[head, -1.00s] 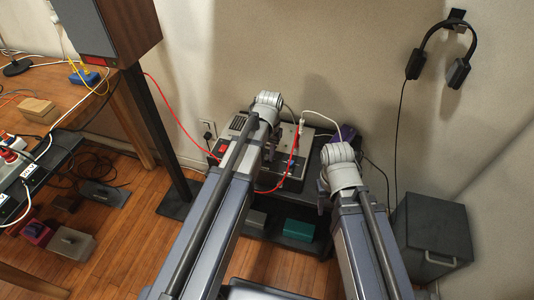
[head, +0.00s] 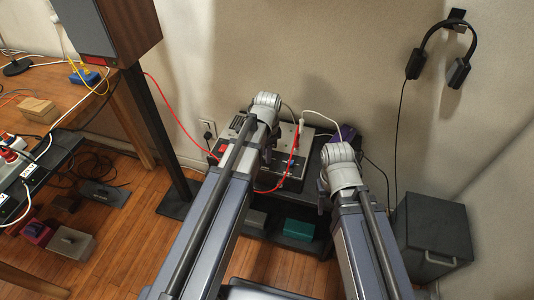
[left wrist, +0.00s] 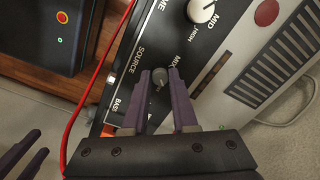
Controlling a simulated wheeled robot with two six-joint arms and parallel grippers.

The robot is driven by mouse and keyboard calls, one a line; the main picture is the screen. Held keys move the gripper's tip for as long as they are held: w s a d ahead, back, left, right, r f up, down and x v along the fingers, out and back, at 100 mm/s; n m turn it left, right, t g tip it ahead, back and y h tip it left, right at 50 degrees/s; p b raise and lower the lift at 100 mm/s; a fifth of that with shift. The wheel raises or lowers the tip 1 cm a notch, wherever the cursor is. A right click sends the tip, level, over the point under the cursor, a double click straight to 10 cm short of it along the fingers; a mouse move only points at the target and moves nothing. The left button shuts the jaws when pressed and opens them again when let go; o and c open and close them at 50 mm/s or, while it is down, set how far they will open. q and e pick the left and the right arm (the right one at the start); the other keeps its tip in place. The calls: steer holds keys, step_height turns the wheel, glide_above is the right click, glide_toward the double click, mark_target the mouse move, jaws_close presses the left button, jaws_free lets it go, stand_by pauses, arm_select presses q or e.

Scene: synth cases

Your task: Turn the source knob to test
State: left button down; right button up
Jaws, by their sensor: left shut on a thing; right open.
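In the left wrist view the source knob (left wrist: 158,84), small, round and grey, sits on the black panel beside the word SOURCE. My left gripper (left wrist: 159,74) is shut on it, one finger on each side, and the fingers partly cover it. A word that looks like MIX stands just right of the knob; I cannot read a test mark. In the head view the panel device (head: 292,172) stands on a dark shelf against the wall, and my left arm hides the knob. My right gripper (head: 322,192) is open and empty, right of the device; its fingers show at the lower left of the wrist view.
A white MID knob (left wrist: 201,10) is on the same panel. A red cable (left wrist: 88,95) runs close to the left gripper. A black box with lights (left wrist: 50,30) is at upper left. A grey cabinet (head: 432,240) stands at right, and a speaker (head: 105,30) at left.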

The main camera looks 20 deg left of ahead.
arm_select(q)
steer(key=shift+m, duration=1.6)
steer(key=c, duration=0.7)
jaws_free()
steer(key=shift+r, duration=0.15)
step_height(320, 180, up, 8)
steer(key=p, duration=0.8)
steer(key=shift+s+f, duration=0.15)
steer(key=shift+f, duration=0.05)
